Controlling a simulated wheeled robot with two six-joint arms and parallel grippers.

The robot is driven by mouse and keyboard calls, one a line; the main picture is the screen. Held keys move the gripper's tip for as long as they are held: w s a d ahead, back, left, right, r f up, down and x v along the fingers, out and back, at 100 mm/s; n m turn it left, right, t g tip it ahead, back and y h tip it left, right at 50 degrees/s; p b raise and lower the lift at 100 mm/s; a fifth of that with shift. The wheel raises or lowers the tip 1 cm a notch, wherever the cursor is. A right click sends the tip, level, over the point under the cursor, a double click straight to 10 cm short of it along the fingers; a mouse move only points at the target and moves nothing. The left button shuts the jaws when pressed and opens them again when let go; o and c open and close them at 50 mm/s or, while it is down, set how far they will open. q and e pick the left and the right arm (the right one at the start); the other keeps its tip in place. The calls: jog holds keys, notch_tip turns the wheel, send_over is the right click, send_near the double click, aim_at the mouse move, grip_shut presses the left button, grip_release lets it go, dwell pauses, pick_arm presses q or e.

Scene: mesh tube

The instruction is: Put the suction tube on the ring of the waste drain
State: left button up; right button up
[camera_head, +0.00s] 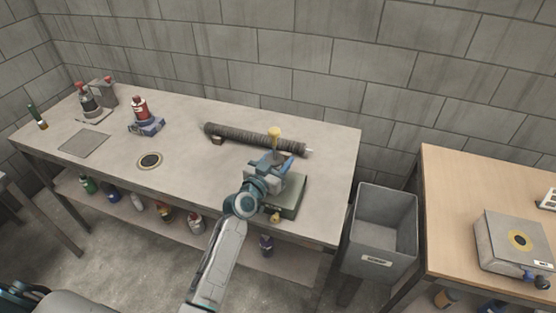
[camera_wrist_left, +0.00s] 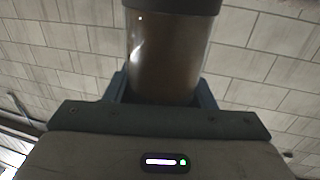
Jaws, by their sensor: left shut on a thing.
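My left gripper (camera_head: 274,163) is over the grey-green box near the right end of the bench. It is shut on an upright, yellow-topped piece, seemingly the suction tube (camera_head: 274,136). In the left wrist view this piece is a clear, brownish cylinder (camera_wrist_left: 165,55) with a dark band, between the fingers (camera_wrist_left: 165,90). Its lower end is hidden in the head view, so I cannot tell if it touches the box. A dark ring with a yellowish centre, seemingly the waste drain ring (camera_head: 149,160), lies flat on the bench to the left. My right gripper is not in view.
A dark ribbed hose (camera_head: 250,138) lies behind the gripper. The grey-green box (camera_head: 292,190) is beneath it. A red bottle (camera_head: 140,108) stands behind the ring. A grey bin (camera_head: 385,230) and a wooden table with a ringed box (camera_head: 515,245) are at right. The bench front centre is clear.

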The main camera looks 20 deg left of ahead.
pick_arm(q)
jog(key=shift+f, duration=0.1)
jog(key=o, duration=1.2)
jog(key=shift+c, duration=0.2)
